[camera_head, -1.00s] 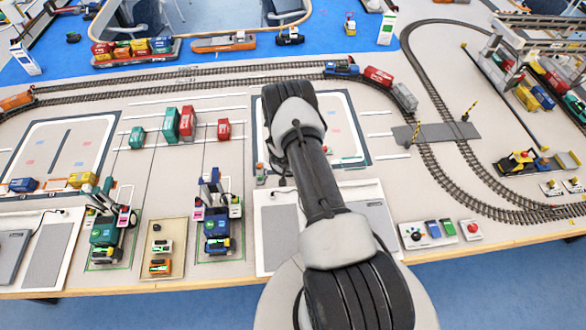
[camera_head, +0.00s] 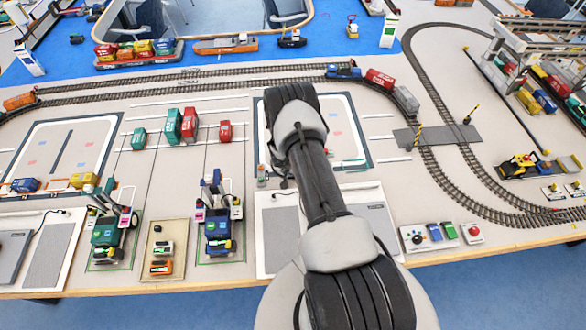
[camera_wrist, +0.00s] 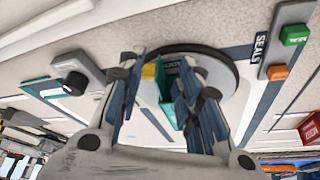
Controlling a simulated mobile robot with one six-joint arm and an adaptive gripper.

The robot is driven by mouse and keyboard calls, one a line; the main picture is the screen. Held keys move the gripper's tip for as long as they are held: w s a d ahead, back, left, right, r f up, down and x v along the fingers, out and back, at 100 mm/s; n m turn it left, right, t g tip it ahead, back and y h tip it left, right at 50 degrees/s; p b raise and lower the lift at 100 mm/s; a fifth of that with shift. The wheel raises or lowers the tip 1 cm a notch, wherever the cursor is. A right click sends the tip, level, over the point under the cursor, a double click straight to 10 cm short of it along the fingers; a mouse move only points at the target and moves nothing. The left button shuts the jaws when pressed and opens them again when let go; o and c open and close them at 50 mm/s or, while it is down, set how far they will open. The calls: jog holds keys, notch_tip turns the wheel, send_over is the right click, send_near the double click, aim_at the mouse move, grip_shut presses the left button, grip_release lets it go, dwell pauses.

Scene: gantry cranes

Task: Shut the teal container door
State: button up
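In the head view my arm hides the gripper; a thin teal edge (camera_head: 350,162) shows just right of the arm.
A black knob (camera_wrist: 75,82) and a teal-and-white piece (camera_wrist: 48,92) lie left of the fingers. A SEALS panel (camera_wrist: 268,45) with green and orange blocks is at upper right. Teal (camera_head: 173,126) and red (camera_head: 189,124) containers stand left of my arm.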

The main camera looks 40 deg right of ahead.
jog(key=shift+d+r, duration=0.1)
jog(key=shift+d, duration=0.05)
jog(key=shift+d+n+t, duration=0.1)
jog(key=shift+n+t, duration=0.2)
jog(key=shift+n, duration=0.3)
jog(key=b, duration=0.1)
jog(key=n+b, duration=0.1)
jog(key=b, duration=0.1)
jog(key=shift+s+d+f, duration=0.1)
jog(key=shift+d+f, duration=0.1)
jog(key=shift+f, duration=0.1)
jog(key=n+b, duration=0.1)
jog(key=b, duration=0.3)
jog(key=shift+s+d+t+y, duration=0.1)
jog(key=shift+d+t+y, duration=0.05)
jog(key=shift+t+y, duration=0.2)
jog(key=n+b, duration=0.1)
jog(key=b, duration=0.2)
jog(key=n+b, duration=0.1)
jog(key=b, duration=0.3)
jog(key=n+b, duration=0.1)
jog(key=b, duration=0.3)
jog(key=shift+s+d+t+y, duration=0.25)
jog(key=shift+d+t+y, duration=0.1)
